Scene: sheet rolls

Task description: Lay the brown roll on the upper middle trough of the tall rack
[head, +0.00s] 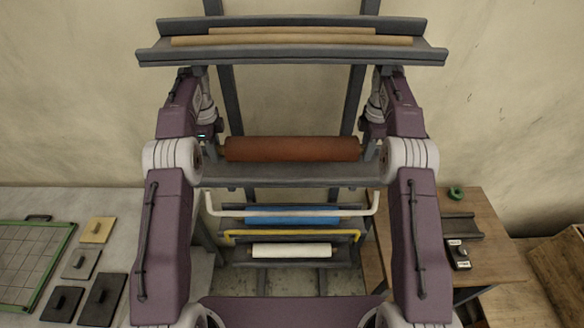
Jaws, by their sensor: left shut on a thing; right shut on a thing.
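My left gripper (216,146) is shut on the roll's left end. My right gripper (368,146) is shut on its right end. My forearms partly hide both fingertips.
The top trough (290,54) holds a tan roll (290,39). Lower down are a blue roll (290,215) and a white roll (291,250), with a white bar (290,213) and a yellow bar (340,233) in front. Tables stand left (130,210) and right (490,215).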

